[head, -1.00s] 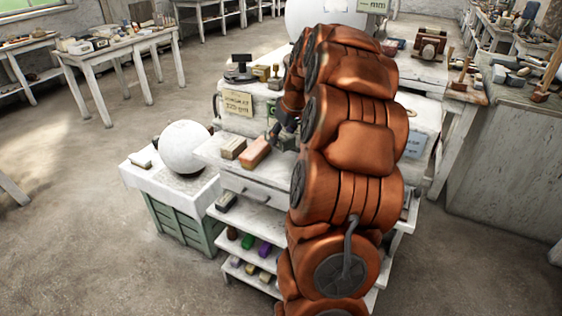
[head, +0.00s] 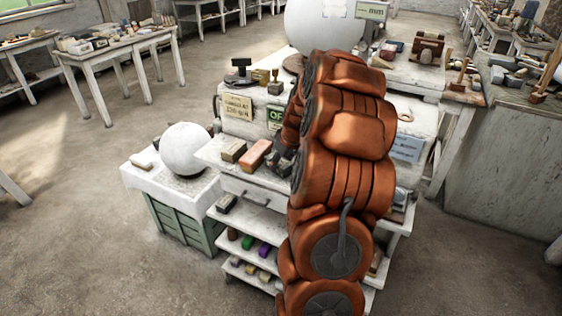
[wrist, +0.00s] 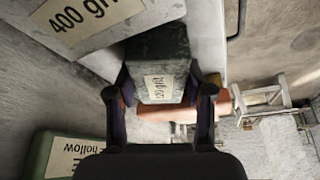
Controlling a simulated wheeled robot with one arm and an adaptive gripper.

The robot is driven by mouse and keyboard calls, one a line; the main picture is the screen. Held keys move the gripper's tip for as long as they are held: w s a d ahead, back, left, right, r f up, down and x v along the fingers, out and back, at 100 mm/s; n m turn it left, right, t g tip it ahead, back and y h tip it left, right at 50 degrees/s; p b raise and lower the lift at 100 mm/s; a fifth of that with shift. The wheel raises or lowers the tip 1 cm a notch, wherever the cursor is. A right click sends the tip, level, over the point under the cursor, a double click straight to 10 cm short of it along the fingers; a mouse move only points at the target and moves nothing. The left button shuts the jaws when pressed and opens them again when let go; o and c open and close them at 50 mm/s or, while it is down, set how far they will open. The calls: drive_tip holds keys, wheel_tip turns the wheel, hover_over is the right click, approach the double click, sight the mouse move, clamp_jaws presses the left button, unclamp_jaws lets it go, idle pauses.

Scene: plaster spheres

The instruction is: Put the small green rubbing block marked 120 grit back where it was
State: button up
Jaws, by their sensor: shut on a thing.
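The small rubbing block (wrist: 158,52) shows in the wrist view as a dark grey-green block with a pale label reading 120 grit. My gripper (wrist: 160,88) is shut on it, with one dark finger on each side. In the head view my gripper (head: 281,158) is just right of a salmon block (head: 256,155), over the bench shelf. I cannot make out the held block there. In the wrist view a pale grey block labelled 400 grit (wrist: 85,22) is at upper left, close to the held block. Whether the held block touches anything beneath is unclear.
A tan block (head: 233,150) sits left of the salmon one on the shelf (head: 208,151). A green block labelled hollow (wrist: 62,157) is at lower left in the wrist view. A plaster sphere (head: 187,149) stands on a cloth-covered crate at left. Coloured blocks fill lower shelves.

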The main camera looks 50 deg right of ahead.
drive_tip(key=shift+f, duration=0.15)
drive_tip(key=o, duration=1.3)
drive_tip(key=shift+o, duration=0.2)
